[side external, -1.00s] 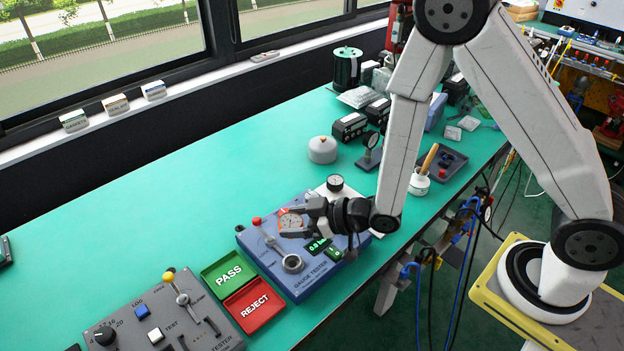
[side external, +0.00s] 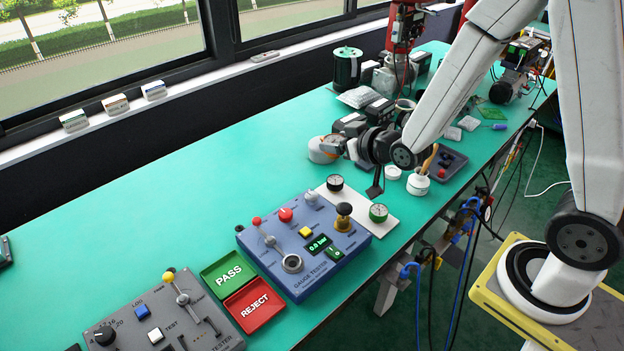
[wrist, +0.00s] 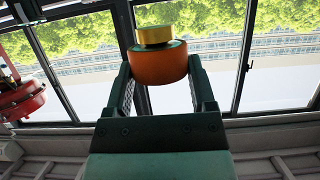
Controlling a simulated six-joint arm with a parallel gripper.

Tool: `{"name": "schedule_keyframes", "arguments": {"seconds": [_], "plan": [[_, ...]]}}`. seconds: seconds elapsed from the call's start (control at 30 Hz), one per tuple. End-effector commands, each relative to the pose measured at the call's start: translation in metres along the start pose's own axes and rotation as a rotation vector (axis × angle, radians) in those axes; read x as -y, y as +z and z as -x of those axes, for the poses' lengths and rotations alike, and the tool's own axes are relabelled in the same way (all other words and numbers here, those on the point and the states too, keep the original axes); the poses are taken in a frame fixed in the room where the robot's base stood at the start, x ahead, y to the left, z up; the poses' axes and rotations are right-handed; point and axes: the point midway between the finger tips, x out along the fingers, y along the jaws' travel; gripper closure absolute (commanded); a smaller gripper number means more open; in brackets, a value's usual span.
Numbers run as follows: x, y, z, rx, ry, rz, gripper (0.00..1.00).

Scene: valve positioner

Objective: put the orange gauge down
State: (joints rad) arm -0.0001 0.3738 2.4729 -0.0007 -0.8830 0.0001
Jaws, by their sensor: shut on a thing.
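My gripper (side external: 338,148) is shut on the orange gauge (wrist: 160,68). The wrist view shows the gauge's orange body and brass-coloured end between the two fingers (wrist: 160,90). In the side view the gauge (side external: 330,145) is small and partly covered by the fingers. My gripper holds it level with the grey domed pot (side external: 315,156) in the picture, behind the white plate (side external: 392,226). I cannot tell its height above the table. A black gauge (side external: 335,182) and a green gauge (side external: 378,212) stand on the plate.
The blue gauge tester (side external: 335,277) stands in front of the plate, its socket (side external: 292,263) empty. The green PASS tray (side external: 243,268) and red REJECT tray (side external: 266,306) look empty.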

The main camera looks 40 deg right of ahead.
Motion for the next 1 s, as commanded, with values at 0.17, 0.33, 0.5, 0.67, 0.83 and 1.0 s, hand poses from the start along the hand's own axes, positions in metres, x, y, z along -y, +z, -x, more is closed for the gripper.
{"name": "schedule_keyframes", "arguments": {"seconds": [0.17, 0.33, 0.5, 0.67, 0.83, 1.0], "plan": [[0.001, 0.000, 0.000, 0.000, -0.002, 0.001, 0.93], [0.013, 0.007, -0.003, 0.002, -0.039, 0.023, 0.93], [0.040, 0.022, -0.009, 0.001, -0.125, 0.071, 0.93], [0.077, 0.045, -0.011, 0.003, -0.245, 0.127, 0.93], [0.116, 0.071, -0.008, 0.002, -0.381, 0.179, 0.93], [0.144, 0.092, -0.002, 0.001, -0.486, 0.211, 0.93]]}}
